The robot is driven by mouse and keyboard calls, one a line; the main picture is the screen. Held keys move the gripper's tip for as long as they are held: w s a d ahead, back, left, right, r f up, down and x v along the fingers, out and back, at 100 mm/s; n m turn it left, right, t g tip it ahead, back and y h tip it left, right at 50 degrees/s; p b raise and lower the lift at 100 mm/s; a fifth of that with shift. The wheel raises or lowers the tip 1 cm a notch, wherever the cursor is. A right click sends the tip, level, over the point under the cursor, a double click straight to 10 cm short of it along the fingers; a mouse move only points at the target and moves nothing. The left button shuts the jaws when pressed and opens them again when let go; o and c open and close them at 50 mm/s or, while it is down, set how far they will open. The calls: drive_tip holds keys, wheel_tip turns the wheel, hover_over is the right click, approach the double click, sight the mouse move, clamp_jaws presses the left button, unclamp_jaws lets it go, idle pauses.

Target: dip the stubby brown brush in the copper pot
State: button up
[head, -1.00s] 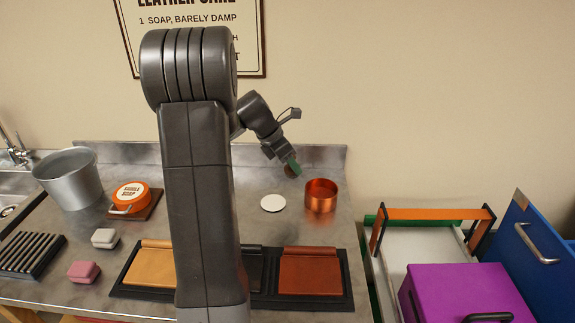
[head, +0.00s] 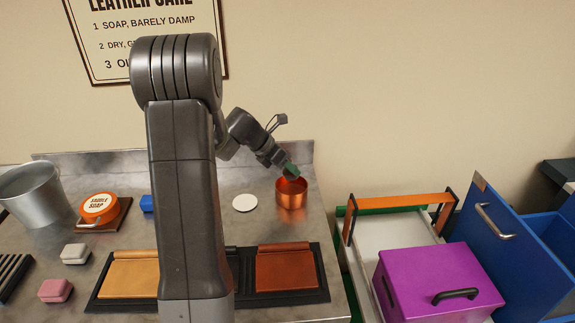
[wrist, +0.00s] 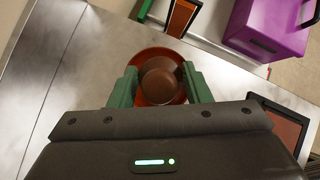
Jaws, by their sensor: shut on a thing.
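My gripper (head: 290,171) is at the mouth of the copper pot (head: 291,195), which stands on the steel counter to the right of the white disc. In the wrist view its green fingers are shut on the stubby brown brush (wrist: 160,78), seen from its rounded brown end. The copper pot (wrist: 158,54) shows as a reddish ring around and behind the brush in that view. The brush overlaps the pot's opening; its lower end is hidden, so I cannot tell how deep it is.
A white disc (head: 245,203) lies left of the pot. A black tray with tan and red-brown leather pieces (head: 286,268) lies in front. A purple box (head: 440,280) and blue drawer unit (head: 505,235) stand to the right. Saddle soap tin (head: 99,207) and metal bucket (head: 36,195) are at left.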

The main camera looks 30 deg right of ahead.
drive_tip(key=shift+f+b, duration=1.6)
drive_tip(key=shift+f, duration=1.2)
drive_tip(key=shift+r, duration=0.1)
wheel_tip(320, 180, up, 7)
drive_tip(key=p, duration=0.6)
drive_tip(key=shift+p, duration=0.35)
drive_tip(key=shift+r, duration=0.1)
wheel_tip(320, 180, up, 4)
drive_tip(key=p, duration=0.3)
drive_tip(key=shift+p, duration=0.4)
idle(0.5)
